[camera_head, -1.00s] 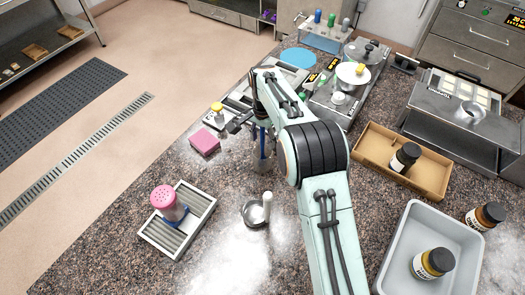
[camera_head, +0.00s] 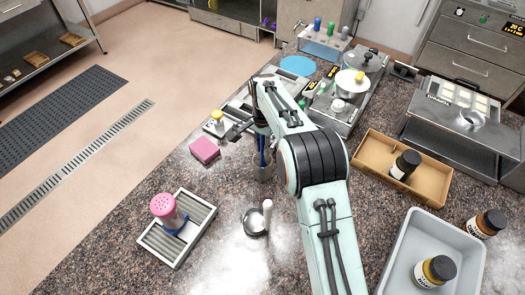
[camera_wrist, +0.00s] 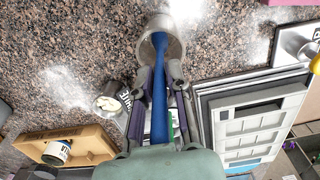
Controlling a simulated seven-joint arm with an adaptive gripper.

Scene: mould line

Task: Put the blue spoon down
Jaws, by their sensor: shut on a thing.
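The blue spoon (camera_wrist: 159,95) is held upright in my gripper (camera_wrist: 160,85), which is shut on its handle. In the wrist view its far end reaches into the mouth of a metal cup (camera_wrist: 178,27). In the head view the spoon (camera_head: 261,146) stands at the cup (camera_head: 263,168), and my gripper (camera_head: 259,130) is above it, partly hidden by my arm. The spoon's tip is hidden in the cup, and I cannot tell whether it touches the bottom.
A pink sponge (camera_head: 205,150) lies to the left. A cardboard tray (camera_head: 436,191) and grey bin (camera_head: 400,246) are at right.

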